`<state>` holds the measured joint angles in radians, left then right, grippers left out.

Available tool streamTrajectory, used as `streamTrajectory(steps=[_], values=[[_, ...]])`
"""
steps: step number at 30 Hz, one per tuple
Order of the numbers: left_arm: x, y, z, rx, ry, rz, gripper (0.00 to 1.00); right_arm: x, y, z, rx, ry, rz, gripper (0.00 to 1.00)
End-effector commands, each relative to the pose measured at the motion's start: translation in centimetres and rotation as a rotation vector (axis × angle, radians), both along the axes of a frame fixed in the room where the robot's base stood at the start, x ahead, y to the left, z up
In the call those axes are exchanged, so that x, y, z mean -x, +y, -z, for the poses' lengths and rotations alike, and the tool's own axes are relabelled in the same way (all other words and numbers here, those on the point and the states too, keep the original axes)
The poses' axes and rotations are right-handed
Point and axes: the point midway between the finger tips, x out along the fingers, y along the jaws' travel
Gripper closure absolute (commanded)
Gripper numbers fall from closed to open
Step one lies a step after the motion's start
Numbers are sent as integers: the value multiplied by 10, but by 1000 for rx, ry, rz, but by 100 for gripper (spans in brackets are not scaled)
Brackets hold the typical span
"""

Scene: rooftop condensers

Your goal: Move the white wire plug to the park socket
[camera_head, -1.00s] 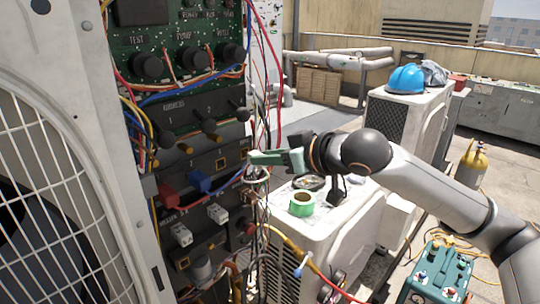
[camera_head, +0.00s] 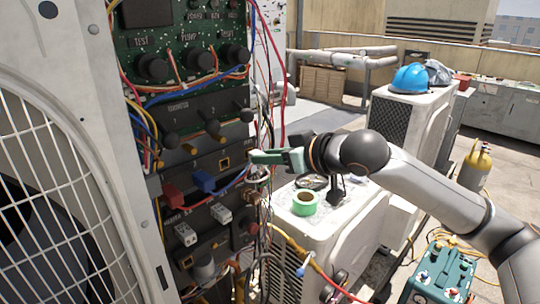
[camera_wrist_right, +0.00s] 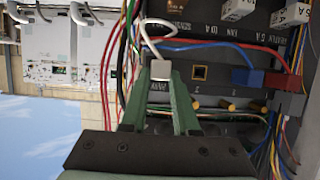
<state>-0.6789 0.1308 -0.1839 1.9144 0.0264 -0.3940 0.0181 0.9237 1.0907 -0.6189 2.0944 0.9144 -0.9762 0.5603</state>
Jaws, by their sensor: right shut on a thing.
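My right gripper (camera_head: 258,157) has green fingers and reaches the right edge of the open electrical panel (camera_head: 205,150). In the right wrist view, the gripper (camera_wrist_right: 160,82) is shut on the white wire plug (camera_wrist_right: 160,69), which sits between the fingertips. The white wire (camera_wrist_right: 155,35) loops up from the plug. A label that reads like PARK shows between the fingers. The park socket itself is hidden behind the plug and fingers, so I cannot tell whether the plug is seated. A neighbouring brass-framed square socket (camera_wrist_right: 200,73) is empty. My left gripper is out of view.
A white condenser with green tape (camera_head: 305,200) stands below my right arm. A grille (camera_head: 45,200) fills the left.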

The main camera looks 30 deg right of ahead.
Motion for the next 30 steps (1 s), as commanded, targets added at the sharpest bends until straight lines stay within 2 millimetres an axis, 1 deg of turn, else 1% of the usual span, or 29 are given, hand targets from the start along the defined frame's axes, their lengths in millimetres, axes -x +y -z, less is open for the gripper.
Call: streamTrajectory(steps=[22, 28, 29, 30], values=[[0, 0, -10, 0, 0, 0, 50, -11, 4, 0, -2, -1, -1, 100], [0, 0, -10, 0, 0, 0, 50, -12, 4, 0, -1, -1, 0, 100], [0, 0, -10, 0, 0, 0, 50, -12, 4, 0, -1, -1, 0, 70], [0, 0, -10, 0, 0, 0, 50, -12, 4, 0, -1, -1, 0, 66]])
